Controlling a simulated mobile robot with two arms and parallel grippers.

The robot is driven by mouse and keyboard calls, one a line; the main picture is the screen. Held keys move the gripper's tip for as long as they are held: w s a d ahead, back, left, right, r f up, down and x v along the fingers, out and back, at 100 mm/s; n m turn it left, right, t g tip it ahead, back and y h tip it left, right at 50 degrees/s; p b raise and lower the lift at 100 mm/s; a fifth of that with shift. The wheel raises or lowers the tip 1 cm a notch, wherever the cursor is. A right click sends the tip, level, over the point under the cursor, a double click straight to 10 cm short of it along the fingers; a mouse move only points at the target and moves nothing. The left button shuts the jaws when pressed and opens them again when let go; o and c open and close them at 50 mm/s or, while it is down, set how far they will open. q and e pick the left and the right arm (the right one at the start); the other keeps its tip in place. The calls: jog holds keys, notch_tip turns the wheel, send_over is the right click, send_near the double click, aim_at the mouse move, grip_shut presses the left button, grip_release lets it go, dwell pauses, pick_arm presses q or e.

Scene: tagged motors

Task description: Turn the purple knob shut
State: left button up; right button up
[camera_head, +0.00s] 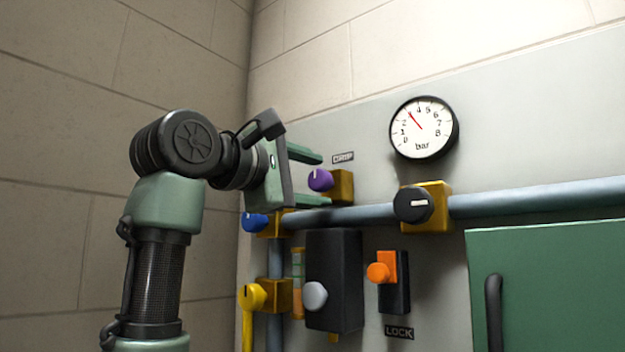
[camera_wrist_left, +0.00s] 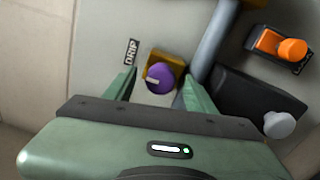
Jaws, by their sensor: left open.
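The purple knob (camera_head: 320,180) sits on a yellow valve body (camera_head: 342,187) on the grey wall panel, beside a label reading DRIP. It also shows in the left wrist view (camera_wrist_left: 160,79), with a pale mark on its face. My left gripper (camera_head: 318,178) is open, its two green fingers above and below the knob in the head view. In the left wrist view the fingers (camera_wrist_left: 158,92) lie on either side of the knob, with gaps that look clear. I cannot tell how far the fingertips reach along it. My right gripper is not in view.
A blue knob (camera_head: 256,222) and a grey pipe (camera_head: 370,214) lie just below the gripper. A black knob (camera_head: 413,205), a pressure gauge (camera_head: 423,128), a black box (camera_head: 335,270), an orange knob (camera_head: 379,272), a yellow handle (camera_head: 252,297) and a green door (camera_head: 560,290) share the panel.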

pick_arm(q)
jog(key=shift+s+a+f+b, duration=0.15)
jog(key=shift+s+a+b, duration=0.15)
jog(key=shift+s+b, duration=0.1)
jog(key=b+v, duration=0.3)
jog(key=v, duration=0.3)
jog(key=shift+s+a, duration=0.25)
jog(key=shift+s, duration=0.1)
